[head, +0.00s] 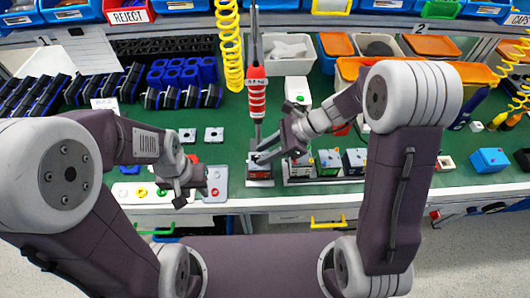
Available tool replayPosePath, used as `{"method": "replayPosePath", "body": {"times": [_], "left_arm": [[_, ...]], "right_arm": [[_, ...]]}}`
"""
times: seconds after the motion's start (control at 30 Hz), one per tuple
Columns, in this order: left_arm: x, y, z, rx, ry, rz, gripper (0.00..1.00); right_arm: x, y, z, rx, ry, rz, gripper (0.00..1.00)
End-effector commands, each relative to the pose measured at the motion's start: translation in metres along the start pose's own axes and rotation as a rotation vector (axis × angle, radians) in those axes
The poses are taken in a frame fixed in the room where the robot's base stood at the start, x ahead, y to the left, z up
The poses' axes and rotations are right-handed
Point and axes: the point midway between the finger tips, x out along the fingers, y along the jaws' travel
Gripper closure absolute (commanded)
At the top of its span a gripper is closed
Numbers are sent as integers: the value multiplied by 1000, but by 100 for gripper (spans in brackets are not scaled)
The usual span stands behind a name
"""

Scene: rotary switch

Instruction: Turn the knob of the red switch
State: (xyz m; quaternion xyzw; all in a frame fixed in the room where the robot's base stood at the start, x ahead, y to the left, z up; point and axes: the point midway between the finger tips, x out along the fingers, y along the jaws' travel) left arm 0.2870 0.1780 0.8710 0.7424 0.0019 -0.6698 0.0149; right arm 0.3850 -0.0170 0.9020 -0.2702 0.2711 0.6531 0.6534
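A small dark switch with a red face (260,174) stands on a pale base near the front edge of the green bench, at the left end of a row of small switches. My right gripper (263,150) reaches in from the right just above it, fingers pointing left and down. The fingers look apart, and they hide the top of this switch, so its knob and any contact cannot be made out. My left gripper (191,196) hangs over the front of the bench to the left, away from the switch, and looks open and empty.
More switches with green and yellow parts (328,162) stand close to the right. A red hanging tool (257,98) is just behind my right gripper. A grey plate (216,184) lies beside my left gripper. A blue box (489,160) is far right. Bins line the back.

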Motion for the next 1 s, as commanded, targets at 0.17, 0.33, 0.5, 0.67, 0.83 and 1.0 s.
{"method": "replayPosePath", "body": {"times": [0.17,0.33,0.5,0.67,0.83,1.0], "left_arm": [[0,0,0,0,0,0,64],[0,0,0,0,0,0,64],[-1,0,0,0,0,0,64],[-9,0,-1,0,0,0,64],[-26,0,-3,0,0,0,64],[-48,1,-5,0,0,0,64]], "right_arm": [[0,0,0,0,0,0,70],[0,0,0,-1,0,0,100],[-1,0,0,-3,0,3,100],[-2,-1,2,-28,0,28,100],[-4,-2,4,-92,0,95,100],[-4,-4,5,-191,1,194,100]]}}
